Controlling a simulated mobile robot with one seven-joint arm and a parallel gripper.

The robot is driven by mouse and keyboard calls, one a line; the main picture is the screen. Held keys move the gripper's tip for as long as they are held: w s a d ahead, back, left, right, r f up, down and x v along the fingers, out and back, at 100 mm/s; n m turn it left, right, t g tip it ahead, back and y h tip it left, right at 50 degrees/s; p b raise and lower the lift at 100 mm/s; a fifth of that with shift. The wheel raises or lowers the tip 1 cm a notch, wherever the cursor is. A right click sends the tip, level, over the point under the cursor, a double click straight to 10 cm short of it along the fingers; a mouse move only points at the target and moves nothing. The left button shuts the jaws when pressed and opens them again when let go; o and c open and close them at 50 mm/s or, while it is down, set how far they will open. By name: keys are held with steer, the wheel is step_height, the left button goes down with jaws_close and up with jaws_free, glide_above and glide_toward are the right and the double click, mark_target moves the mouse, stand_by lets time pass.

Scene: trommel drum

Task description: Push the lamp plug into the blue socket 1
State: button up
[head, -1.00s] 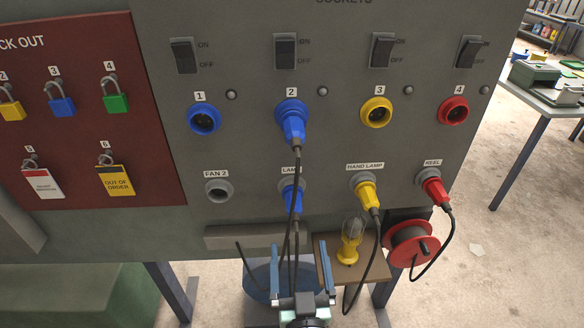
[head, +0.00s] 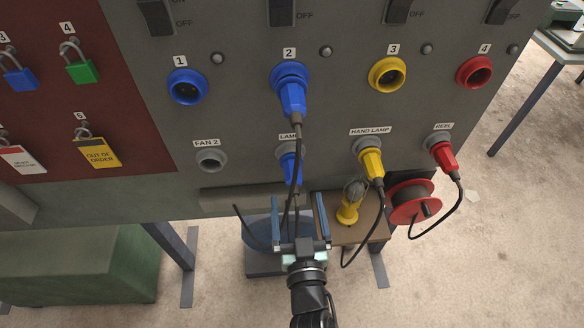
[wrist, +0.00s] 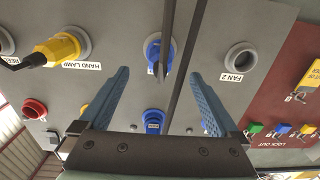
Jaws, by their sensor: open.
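The blue socket 1 (head: 187,87) is empty at the upper left of the grey panel; it also shows partly behind a finger in the wrist view (wrist: 211,126). A blue plug (head: 290,168) sits in the holder under the partly covered LAMP label, pointing down, with a dark cable; it shows between my fingers in the wrist view (wrist: 153,53). Another blue plug (head: 292,98) sits in socket 2 (head: 289,76), its cable hanging past the lower plug. My gripper (head: 297,203) is open below the LAMP plug, with cables passing between its fingers and nothing gripped.
The empty FAN 2 holder (head: 211,160) is left of the LAMP one. Yellow (head: 371,163) and red (head: 442,154) plugs sit to the right. A hand lamp (head: 349,205) on a small shelf and a red reel (head: 412,203) stand close right of my gripper. Socket 3 (head: 387,74) is empty.

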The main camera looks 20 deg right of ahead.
mark_target(294, 185)
steer(key=shift+b+x, duration=0.6)
steer(key=shift+x, duration=3.7)
jaws_close()
steer(key=shift+p+v, duration=0.6)
steer(key=shift+v, duration=2.4)
steer(key=shift+p+v, duration=0.35)
steer(key=shift+v, duration=2.15)
steer(key=shift+r, duration=0.15)
